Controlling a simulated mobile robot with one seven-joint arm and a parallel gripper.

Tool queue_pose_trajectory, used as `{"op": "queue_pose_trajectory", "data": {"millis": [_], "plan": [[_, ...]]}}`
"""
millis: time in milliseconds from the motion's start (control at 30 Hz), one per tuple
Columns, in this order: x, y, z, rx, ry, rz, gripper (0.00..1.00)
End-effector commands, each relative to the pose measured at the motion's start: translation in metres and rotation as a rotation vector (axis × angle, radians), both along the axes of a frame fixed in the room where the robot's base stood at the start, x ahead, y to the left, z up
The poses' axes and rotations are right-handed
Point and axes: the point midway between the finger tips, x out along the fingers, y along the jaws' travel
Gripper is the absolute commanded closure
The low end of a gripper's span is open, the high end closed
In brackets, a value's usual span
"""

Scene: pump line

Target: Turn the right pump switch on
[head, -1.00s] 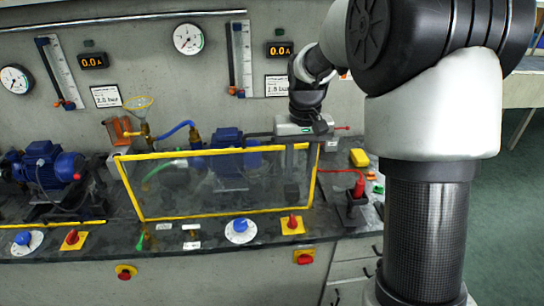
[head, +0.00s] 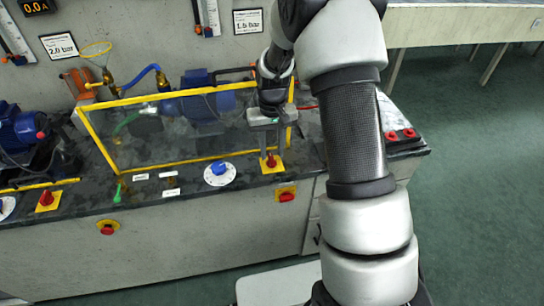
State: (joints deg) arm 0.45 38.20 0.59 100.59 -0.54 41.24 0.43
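The right pump switch (head: 271,161) is a red knob on a yellow plate at the front of the bench, right of a blue dial. My gripper (head: 271,149) points down just above and behind it, in front of the yellow-framed guard's right end. The two fingers look apart, with nothing seen between them. The fingertips are close to the knob; I cannot tell if they touch it. The knob's exact angle is too small to read.
The clear guard with a yellow frame (head: 140,167) covers the blue pump (head: 207,97). A blue dial (head: 219,173) on a white disc lies left of the switch. A red stop button (head: 286,197) is on the bench front below. Another red switch (head: 46,198) is far left.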

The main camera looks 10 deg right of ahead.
Motion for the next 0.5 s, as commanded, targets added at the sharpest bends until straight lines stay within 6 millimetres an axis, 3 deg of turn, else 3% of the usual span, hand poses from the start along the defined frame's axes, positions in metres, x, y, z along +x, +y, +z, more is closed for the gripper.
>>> {"op": "queue_pose_trajectory", "data": {"millis": [200, 500], "plan": [[0.0, 0.0, -0.026, 0.0, 0.001, 0.0, 0.69], [0.0, 0.0, -0.031, 0.0, -0.001, 0.0, 0.69]]}}
